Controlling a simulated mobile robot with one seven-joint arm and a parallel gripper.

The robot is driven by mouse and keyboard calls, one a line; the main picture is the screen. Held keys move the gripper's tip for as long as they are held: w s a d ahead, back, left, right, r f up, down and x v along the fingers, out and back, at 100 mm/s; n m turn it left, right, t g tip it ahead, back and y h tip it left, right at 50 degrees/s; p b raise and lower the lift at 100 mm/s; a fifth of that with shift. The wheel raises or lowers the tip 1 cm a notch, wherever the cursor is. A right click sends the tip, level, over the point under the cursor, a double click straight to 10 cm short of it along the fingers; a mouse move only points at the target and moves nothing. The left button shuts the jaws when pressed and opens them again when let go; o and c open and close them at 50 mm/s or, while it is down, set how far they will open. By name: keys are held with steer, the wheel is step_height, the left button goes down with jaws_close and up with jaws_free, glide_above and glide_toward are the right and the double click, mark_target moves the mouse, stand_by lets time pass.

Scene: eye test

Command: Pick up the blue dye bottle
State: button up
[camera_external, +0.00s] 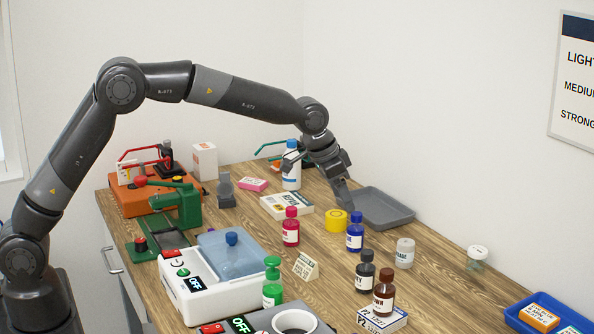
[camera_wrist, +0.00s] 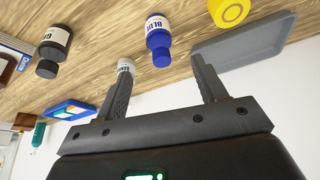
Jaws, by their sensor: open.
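The blue dye bottle (camera_external: 355,234) stands upright on the wooden table, with a blue cap and a white label. In the wrist view the blue bottle (camera_wrist: 158,38) shows beyond the fingertips, in line with the gap between them. My gripper (camera_external: 344,199) is above and behind the bottle in the external view, near the grey tray. In the wrist view my gripper (camera_wrist: 163,66) has its fingers apart with nothing between them. The bottle does not look touched.
A yellow tape roll (camera_external: 336,221) and the grey tray (camera_external: 400,219) are close to the bottle. A red bottle (camera_external: 291,230), a black bottle (camera_external: 365,275) and a white-labelled jar (camera_external: 404,254) stand around it. A blue tray (camera_external: 516,312) is at the right.

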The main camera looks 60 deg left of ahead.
mark_target(356, 231)
steer(key=x, duration=1.1)
steer(key=shift+f, duration=0.1)
steer(key=c, duration=1.1)
steer(key=shift+c, duration=0.2)
